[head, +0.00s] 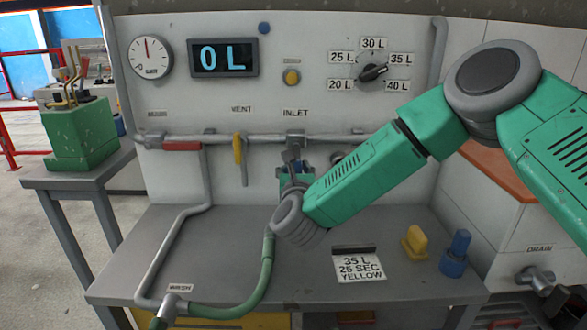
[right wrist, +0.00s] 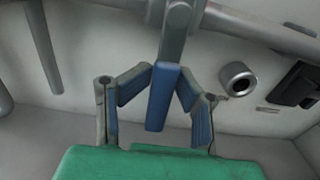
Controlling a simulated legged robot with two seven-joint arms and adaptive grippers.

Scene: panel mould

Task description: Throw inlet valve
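The inlet valve (head: 294,140) sits on the pipe under the INLET label in the head view. Its blue lever (right wrist: 163,97) hangs down in the middle of the right wrist view. My right gripper (head: 294,183) is at the lever, partly hidden by its own wrist in the head view. In the right wrist view its two blue-padded fingers (right wrist: 162,85) bend inward, one on each side of the lever. Their tips meet the lever's upper edges, so the gripper looks shut on it. My left gripper is not in view.
A red-handled valve (head: 183,146) and yellow vent handle (head: 239,149) are left of the inlet. The display (head: 223,57) reads 0 L; the knob (head: 373,72) points towards 35 L.

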